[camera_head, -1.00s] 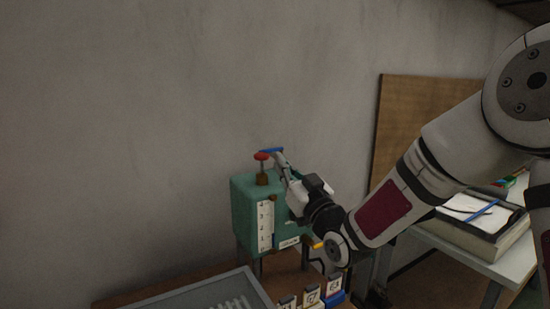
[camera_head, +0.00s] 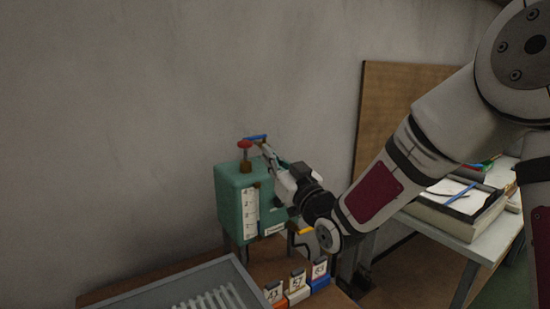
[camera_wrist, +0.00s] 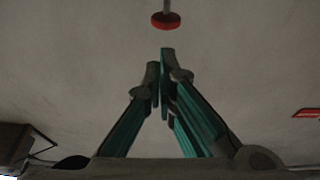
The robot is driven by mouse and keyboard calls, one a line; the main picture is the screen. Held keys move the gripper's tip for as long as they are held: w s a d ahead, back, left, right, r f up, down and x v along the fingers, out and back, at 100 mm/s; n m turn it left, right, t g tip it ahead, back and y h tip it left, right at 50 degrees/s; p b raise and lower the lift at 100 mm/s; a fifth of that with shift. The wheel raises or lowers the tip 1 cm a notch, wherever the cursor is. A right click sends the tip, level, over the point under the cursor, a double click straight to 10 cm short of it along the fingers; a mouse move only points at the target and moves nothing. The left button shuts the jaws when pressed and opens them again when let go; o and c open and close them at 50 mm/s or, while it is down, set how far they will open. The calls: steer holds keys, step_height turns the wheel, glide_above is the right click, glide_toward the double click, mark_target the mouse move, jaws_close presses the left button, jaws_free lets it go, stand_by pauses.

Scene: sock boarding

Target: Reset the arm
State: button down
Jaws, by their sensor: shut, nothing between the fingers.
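My gripper (camera_head: 264,146) is at the end of my arm, close to the top right of a green machine box (camera_head: 231,190) in the head view. In the wrist view my gripper (camera_wrist: 160,62) has its fingertips together with nothing between them. A red knob (camera_head: 244,144) stands on a post on top of the green box, just left of the fingertips. The red knob also shows in the wrist view (camera_wrist: 165,20), beyond the fingertips and apart from them in that picture. The fingers and wrist hide part of the box's right side.
A grey tray (camera_head: 120,301) lies on the wooden bench, with numbered blocks (camera_head: 297,284) beside it. A blue piece (camera_head: 256,138) shows near the fingertips. A side table (camera_head: 470,262) holds a box (camera_head: 450,215). A brown board (camera_head: 385,110) leans behind my arm.

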steer(key=s+d+m+g+h+p, duration=0.2)
steer(key=s+d+m+g+h, duration=0.35)
steer(key=s+d+h, duration=0.8)
steer(key=s+d+f+g+y, duration=0.1)
steer(key=s+d+g, duration=0.3)
steer(key=s, duration=0.9)
steer(key=s+d+f+m+g+y+p, duration=0.1)
steer(key=s+d+f+g, duration=0.2)
steer(key=s, duration=1)
steer(key=shift+s+d+g+p, duration=0.3)
steer(key=shift+s+d+g, duration=0.15)
steer(key=shift+d, duration=0.15)
